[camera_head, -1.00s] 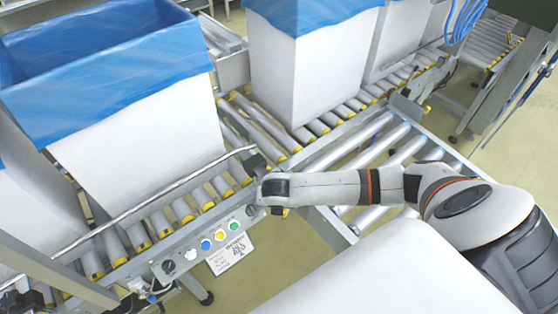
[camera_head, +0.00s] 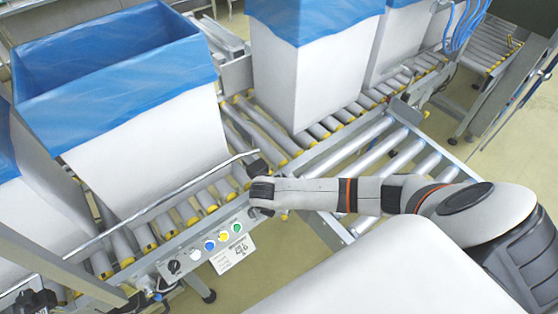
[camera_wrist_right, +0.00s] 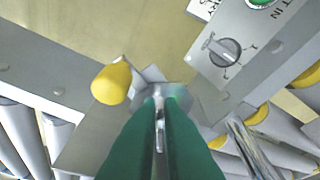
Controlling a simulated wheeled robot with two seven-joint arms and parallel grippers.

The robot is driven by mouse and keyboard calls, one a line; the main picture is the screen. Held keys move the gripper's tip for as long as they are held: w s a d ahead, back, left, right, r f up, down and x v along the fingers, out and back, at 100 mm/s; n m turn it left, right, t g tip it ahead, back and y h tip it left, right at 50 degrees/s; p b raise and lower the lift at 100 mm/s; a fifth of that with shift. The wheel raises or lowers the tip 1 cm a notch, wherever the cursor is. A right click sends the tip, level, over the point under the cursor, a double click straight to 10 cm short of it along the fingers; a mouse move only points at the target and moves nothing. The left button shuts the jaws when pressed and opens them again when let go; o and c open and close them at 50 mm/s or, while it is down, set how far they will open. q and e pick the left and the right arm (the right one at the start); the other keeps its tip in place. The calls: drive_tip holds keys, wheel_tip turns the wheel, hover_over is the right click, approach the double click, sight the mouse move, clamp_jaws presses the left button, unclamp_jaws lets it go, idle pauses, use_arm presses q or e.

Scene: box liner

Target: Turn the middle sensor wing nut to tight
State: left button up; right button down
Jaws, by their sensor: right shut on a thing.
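My right gripper (camera_wrist_right: 160,100) is shut on a thin, shiny metal piece (camera_wrist_right: 159,135), which looks like the sensor wing nut, at a grey metal bracket. The green fingers hide most of it, so I cannot tell its turn or whether it is the middle one. In the head view my right gripper (camera_head: 260,194) reaches in from the right to the conveyor's side rail, just past the right end of the button panel. My left gripper is not in view.
The button panel (camera_head: 180,262) has coloured buttons and a black rotary knob; another knob (camera_wrist_right: 224,52) is close by in the wrist view. A yellow cap (camera_wrist_right: 112,84) lies left of the fingers. A blue-lined box (camera_head: 140,140) stands on the rollers behind the rail.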

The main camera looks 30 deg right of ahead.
drive_tip(key=shift+w+a+m+g+h+p, duration=0.15)
drive_tip(key=shift+w+m+g+p, duration=0.25)
drive_tip(key=shift+m, duration=0.7)
drive_tip(key=shift+w+m+g+h+p, duration=0.1)
drive_tip(key=shift+w+m+g+p, duration=0.3)
drive_tip(key=shift+m, duration=0.7)
drive_tip(key=shift+w+a+m+g+h+p, duration=0.15)
drive_tip(key=shift+m+g+p, duration=0.4)
drive_tip(key=shift+m, duration=0.55)
drive_tip(key=shift+d, duration=0.1)
drive_tip(key=c, duration=1.6)
unclamp_jaws()
drive_tip(key=v, duration=1.2)
drive_tip(key=shift+s+p, duration=0.1)
drive_tip(key=shift+p, duration=0.25)
